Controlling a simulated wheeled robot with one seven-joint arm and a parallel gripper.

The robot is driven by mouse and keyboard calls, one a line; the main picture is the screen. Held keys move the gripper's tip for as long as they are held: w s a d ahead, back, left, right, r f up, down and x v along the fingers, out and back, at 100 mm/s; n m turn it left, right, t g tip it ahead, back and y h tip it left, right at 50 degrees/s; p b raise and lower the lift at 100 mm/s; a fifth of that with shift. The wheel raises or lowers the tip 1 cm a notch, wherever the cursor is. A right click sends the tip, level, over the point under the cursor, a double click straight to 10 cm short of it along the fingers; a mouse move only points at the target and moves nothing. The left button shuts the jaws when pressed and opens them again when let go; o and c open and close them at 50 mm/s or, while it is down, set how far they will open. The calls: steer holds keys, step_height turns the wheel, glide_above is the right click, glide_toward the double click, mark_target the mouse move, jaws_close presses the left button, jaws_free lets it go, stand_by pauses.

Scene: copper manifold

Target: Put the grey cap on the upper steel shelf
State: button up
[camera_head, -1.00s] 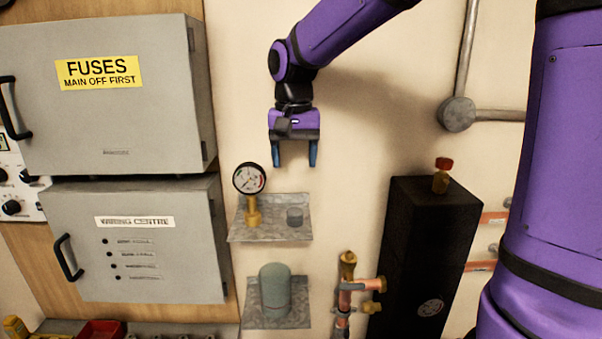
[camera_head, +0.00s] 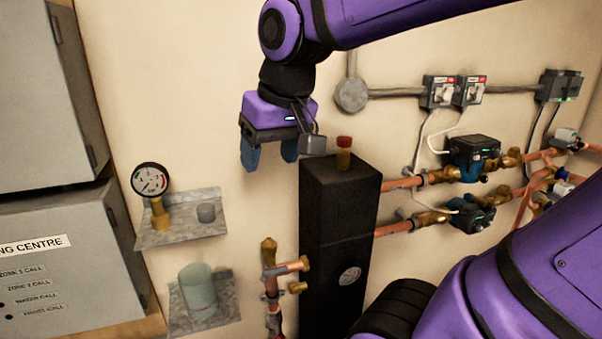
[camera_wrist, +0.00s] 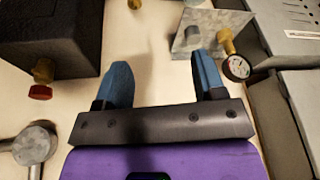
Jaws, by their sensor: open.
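My gripper (camera_head: 270,160) is open and empty, fingers pointing down. It is up and to the right of the cap in the picture, well apart from it, beside the top of the black housing. In the wrist view, my gripper's two blue fingers (camera_wrist: 160,66) are spread with nothing between them.
A pressure gauge (camera_head: 151,181) stands on the upper shelf's left. A grey-green cylinder (camera_head: 198,287) stands on the lower shelf (camera_head: 228,305). A tall black housing (camera_head: 335,222) with a red-topped brass valve (camera_head: 343,152) is close to my gripper. Copper pipes (camera_head: 270,289) rise beside it.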

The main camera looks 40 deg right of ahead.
steer(key=s+f+n+t, duration=0.1)
steer(key=s+f, duration=0.1)
steer(key=s, duration=0.4)
steer(key=shift+d, duration=0.45)
